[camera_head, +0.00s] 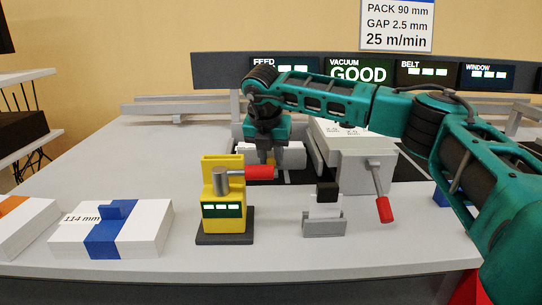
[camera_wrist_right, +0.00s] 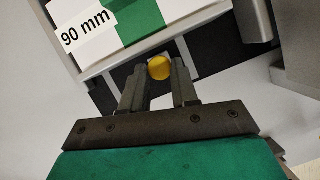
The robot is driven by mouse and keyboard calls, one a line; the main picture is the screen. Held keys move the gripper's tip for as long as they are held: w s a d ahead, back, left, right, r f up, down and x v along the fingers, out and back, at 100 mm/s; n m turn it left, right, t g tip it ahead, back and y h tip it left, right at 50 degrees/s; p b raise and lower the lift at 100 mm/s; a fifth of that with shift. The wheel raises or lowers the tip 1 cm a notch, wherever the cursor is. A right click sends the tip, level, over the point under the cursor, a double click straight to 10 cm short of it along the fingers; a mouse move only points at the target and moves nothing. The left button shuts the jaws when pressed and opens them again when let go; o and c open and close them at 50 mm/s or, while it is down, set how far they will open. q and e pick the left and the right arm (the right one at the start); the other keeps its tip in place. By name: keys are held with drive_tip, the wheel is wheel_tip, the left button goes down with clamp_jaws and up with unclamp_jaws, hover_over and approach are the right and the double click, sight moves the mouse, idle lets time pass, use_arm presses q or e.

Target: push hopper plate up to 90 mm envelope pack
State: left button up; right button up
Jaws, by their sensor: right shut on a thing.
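In the right wrist view, the envelope pack (camera_wrist_right: 98,30), white with a green band and marked 90 mm, lies at the top. A pale grey strip, seemingly the hopper plate (camera_wrist_right: 188,32), runs along its near edge; I cannot tell whether they touch. A round yellow knob (camera_wrist_right: 159,68) is between the fingertips of my right gripper (camera_wrist_right: 159,75), which is shut on it. In the head view, my right gripper (camera_head: 267,158) points down into the hopper and hides much of the plate and pack. My left gripper is not in view.
A yellow unit with a red-handled lever (camera_head: 222,195) stands in front of the hopper. A grey block with a red-tipped lever (camera_head: 352,165) is to its right. A small grey stand (camera_head: 323,220) is near the front. A 114 mm blue-banded pack (camera_head: 112,230) lies left.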

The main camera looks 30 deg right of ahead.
drive_tip(key=o, duration=0.8)
drive_tip(key=shift+s, duration=0.1)
drive_tip(key=shift+a+r, duration=0.1)
drive_tip(key=shift+r, duration=0.15)
drive_tip(key=p+v, duration=0.2)
drive_tip(key=v, duration=1)
drive_tip(key=shift+r, duration=0.2)
drive_tip(key=shift+c, duration=0.4)
